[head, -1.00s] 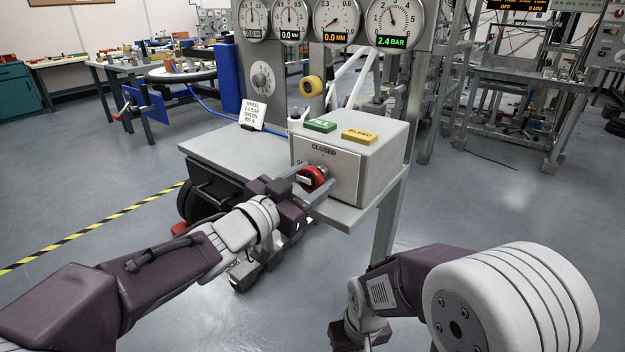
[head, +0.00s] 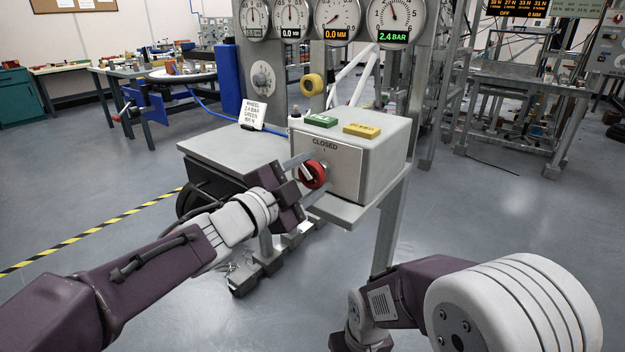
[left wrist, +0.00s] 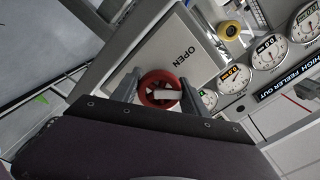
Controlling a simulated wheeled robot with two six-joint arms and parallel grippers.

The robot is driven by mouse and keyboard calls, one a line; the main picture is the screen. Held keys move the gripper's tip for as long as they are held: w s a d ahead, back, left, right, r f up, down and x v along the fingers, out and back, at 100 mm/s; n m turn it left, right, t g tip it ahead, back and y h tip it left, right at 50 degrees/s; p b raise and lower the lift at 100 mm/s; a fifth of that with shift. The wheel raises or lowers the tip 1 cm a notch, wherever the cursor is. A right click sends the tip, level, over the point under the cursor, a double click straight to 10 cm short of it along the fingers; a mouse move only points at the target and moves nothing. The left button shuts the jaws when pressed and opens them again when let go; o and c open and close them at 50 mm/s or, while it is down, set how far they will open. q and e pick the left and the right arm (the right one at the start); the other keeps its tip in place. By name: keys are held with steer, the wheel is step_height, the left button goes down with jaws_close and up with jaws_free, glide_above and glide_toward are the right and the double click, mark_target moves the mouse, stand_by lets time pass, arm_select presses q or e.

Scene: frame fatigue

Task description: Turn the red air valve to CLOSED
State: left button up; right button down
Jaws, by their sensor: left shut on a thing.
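The red air valve (head: 316,172) is a round red knob with a white bar on the front face of a grey box (head: 385,150). A plate on that face reads CLOSED above the knob. My left gripper (head: 309,177) is shut on the valve, one finger on each side. The left wrist view shows the red valve (left wrist: 158,88) between the two fingers of my left gripper (left wrist: 160,92), with a plate reading OPEN (left wrist: 180,55) beyond it. The white bar is tilted in the head view. My right gripper is out of view; only part of that arm shows.
A small card (head: 252,114) stands on the grey shelf (head: 225,152) to the left. Gauges (head: 393,20) hang above; one reads 2.4 BAR. Open floor lies to the right.

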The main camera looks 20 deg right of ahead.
arm_select(q)
steer(key=m+b, duration=0.1)
steer(key=m, duration=0.3)
steer(key=shift+f+b, duration=0.1)
steer(key=shift+b, duration=0.3)
steer(key=shift+m+b, duration=0.8)
steer(key=shift+m, duration=1.4)
steer(key=o, duration=1.4)
steer(key=shift+c, duration=0.2)
steer(key=shift+r, duration=0.2)
